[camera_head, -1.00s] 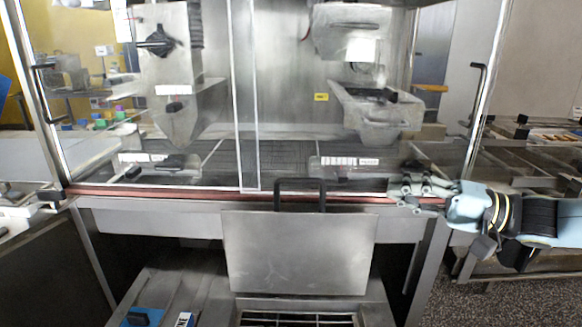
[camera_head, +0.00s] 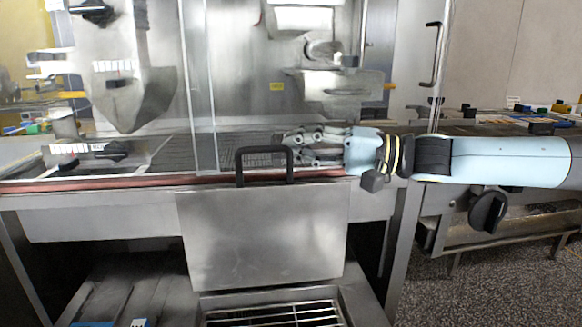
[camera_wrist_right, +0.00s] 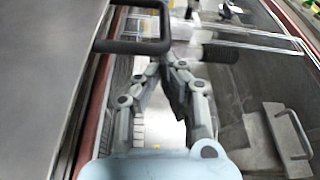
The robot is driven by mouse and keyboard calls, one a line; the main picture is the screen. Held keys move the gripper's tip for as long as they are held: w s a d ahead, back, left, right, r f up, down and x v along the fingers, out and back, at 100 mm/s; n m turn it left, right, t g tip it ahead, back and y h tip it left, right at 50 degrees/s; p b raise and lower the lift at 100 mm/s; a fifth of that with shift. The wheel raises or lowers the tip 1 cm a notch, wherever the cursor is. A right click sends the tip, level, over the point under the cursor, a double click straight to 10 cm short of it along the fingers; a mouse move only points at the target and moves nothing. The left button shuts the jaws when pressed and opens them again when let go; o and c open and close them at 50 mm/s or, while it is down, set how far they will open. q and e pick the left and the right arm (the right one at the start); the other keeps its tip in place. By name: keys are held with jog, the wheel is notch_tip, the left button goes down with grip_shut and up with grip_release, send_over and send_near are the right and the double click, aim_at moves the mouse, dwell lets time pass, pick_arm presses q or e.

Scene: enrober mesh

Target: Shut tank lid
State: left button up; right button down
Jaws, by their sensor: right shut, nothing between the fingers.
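The tank lid (camera_head: 265,235) is a flat grey steel panel with a black bar handle (camera_head: 264,150) at its top edge. It hangs tilted down over the front of the machine, below the reddish rail (camera_head: 120,184). My right gripper (camera_head: 287,146) is shut and empty, just right of the handle in the head view. In the right wrist view the gripper (camera_wrist_right: 166,58) points toward the handle (camera_wrist_right: 132,46), which is slightly left of and beyond the fingertips. I cannot tell if they touch. My left gripper is out of view.
A glass panel edge (camera_head: 197,90) stands behind the rail. A wire grate (camera_head: 275,315) shows below the lid. Another black handle (camera_head: 434,55) is on the open side panel at right. Speckled floor (camera_head: 480,285) lies free at lower right.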

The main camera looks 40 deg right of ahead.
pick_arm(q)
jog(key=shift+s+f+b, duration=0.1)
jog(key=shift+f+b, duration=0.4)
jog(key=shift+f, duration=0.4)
pick_arm(e)
jog(key=shift+w+a, duration=0.4)
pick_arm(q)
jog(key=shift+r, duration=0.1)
pick_arm(e)
jog(key=shift+r, duration=0.1)
